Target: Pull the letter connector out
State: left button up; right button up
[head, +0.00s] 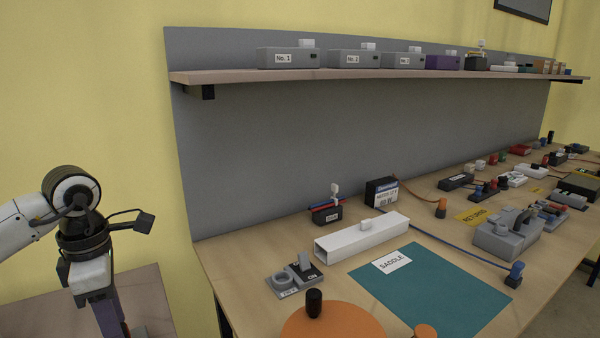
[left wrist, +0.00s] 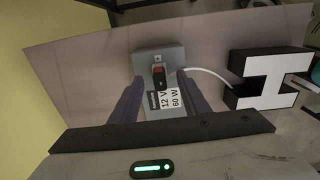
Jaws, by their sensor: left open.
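In the left wrist view a grey power box (left wrist: 150,58) labelled 12 V 60 W lies on a brownish surface. A small red and black connector (left wrist: 159,77) sits on the box, and a white cable (left wrist: 208,77) runs from beside it to a letter H (left wrist: 285,92) with a white face and black sides. My left gripper (left wrist: 160,85) is open, its purple fingers on either side of the connector, with gaps on both sides. Whether the fingertips touch the box I cannot tell. In the head view my left gripper (head: 110,318) points down over the low table at the left.
A low wooden table (head: 150,295) stands at the left. The workbench (head: 225,270) to its right holds a white channel (head: 360,233), a switch block (head: 297,276), a teal mat (head: 440,290) and an orange disc (head: 335,325). A shelf (head: 230,77) with grey boxes runs above.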

pick_arm(q)
jog(key=shift+f, duration=0.65)
dwell(0.7)
grip_shut()
jog(key=shift+r, duration=0.1)
jog(key=shift+r+p, duration=2.15)
jog(key=shift+r, duration=0.8)
